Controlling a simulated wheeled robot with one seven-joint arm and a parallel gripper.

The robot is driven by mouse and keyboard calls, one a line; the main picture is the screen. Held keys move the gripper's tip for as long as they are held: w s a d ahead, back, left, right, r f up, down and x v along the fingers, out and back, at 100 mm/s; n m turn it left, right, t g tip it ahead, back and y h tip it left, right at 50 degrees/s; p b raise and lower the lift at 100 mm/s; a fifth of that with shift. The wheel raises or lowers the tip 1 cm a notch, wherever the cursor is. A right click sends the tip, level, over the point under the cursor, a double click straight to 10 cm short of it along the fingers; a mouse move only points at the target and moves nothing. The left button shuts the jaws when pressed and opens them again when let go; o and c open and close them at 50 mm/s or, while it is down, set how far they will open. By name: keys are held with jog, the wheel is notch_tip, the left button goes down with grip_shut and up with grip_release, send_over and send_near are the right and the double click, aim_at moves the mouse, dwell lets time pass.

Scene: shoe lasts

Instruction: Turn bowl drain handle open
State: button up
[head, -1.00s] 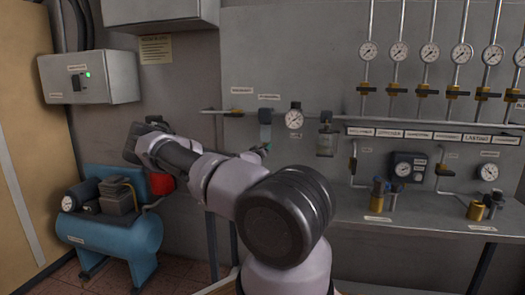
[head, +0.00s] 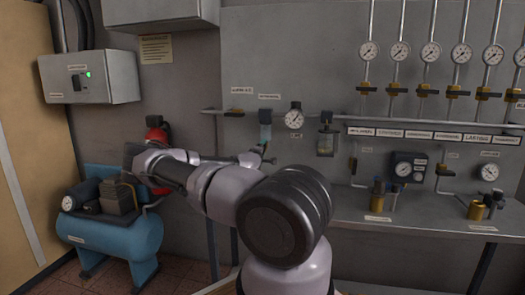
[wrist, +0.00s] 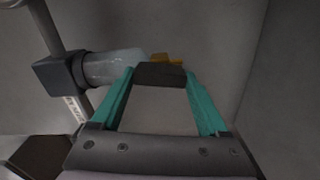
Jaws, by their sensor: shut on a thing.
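The filter with the clear bowl (head: 265,133) hangs from the pipe on the back wall. The yellow drain handle (wrist: 168,58) shows at the bowl's end, partly hidden behind my fingertips. The exact grip is hidden by the dark tips. In the head view my gripper (head: 262,151) is small, just below the bowl, and the handle cannot be made out.
A round gauge (head: 294,118) and a second filter unit (head: 326,140) hang right of the bowl. A grey bench (head: 420,226) with regulators stands at the right. A blue compressor (head: 118,236) stands at the lower left. A control box (head: 90,77) is on the wall.

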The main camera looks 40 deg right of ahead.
jog(key=shift+n, duration=1)
jog(key=shift+f, duration=0.1)
jog(key=o, duration=1.2)
jog(key=shift+o, duration=0.2)
jog(key=v, duration=1.1)
jog(key=shift+w, duration=0.1)
